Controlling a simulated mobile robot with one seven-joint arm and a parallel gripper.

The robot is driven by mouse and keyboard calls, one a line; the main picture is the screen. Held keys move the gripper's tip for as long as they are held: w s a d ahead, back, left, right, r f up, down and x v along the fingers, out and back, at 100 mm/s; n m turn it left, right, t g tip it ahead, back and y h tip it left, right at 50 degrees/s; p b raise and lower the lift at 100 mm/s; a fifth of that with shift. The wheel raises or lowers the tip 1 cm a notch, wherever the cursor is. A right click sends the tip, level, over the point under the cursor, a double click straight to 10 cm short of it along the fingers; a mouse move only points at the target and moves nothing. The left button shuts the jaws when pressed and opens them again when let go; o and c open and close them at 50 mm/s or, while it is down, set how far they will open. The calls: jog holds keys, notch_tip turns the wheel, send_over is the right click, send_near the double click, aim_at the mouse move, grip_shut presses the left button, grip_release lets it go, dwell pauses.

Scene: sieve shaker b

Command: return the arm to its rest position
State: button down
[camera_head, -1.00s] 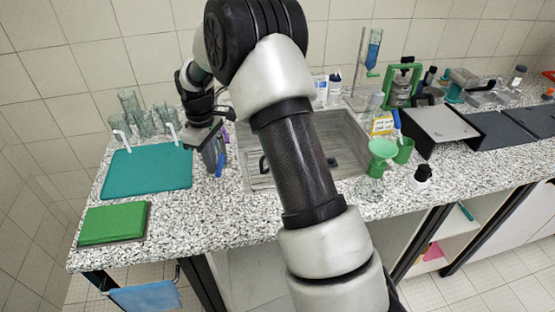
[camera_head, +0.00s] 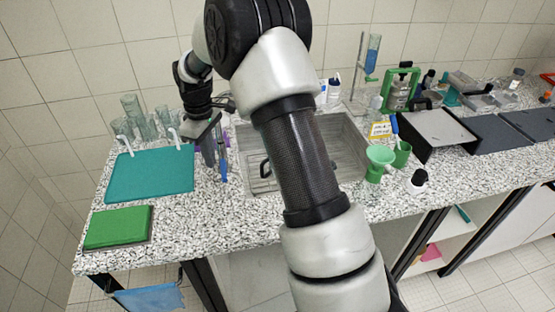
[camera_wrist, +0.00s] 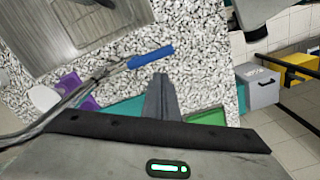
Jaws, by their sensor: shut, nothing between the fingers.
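My gripper (camera_head: 208,158) points down over the counter, between the teal mat (camera_head: 150,174) and the sink (camera_head: 245,166). My arm crosses the middle of the head view and covers part of the sink. In the wrist view my gripper's fingers (camera_wrist: 161,90) are together, with nothing between them. A blue-handled tool (camera_wrist: 151,57) lies beyond the fingertips in that view; the blue tool (camera_head: 223,167) also shows just right of my gripper in the head view.
Glassware (camera_head: 134,108) stands behind the teal mat. A green block (camera_head: 117,228) is at the front left. Grey (camera_wrist: 260,88) and yellow bins (camera_wrist: 290,73) are on the floor.

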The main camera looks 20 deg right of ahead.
notch_tip(320, 180, up, 2)
jog(key=shift+a+r+p, duration=0.15)
jog(key=shift+p, duration=0.3)
jog(key=s+d+r+m+t, duration=0.35)
jog(key=s+r, duration=0.85)
jog(key=r, duration=0.5)
jog(key=s+d+r+m+t, duration=0.1)
jog(key=s+m, duration=0.2)
jog(key=s, duration=0.6)
jog(key=s+d+r+m+t, duration=0.1)
jog(key=s+m, duration=0.2)
jog(key=s, duration=0.7)
jog(key=shift+d+r, duration=0.15)
jog(key=shift+r, duration=0.2)
jog(key=shift+s, duration=0.1)
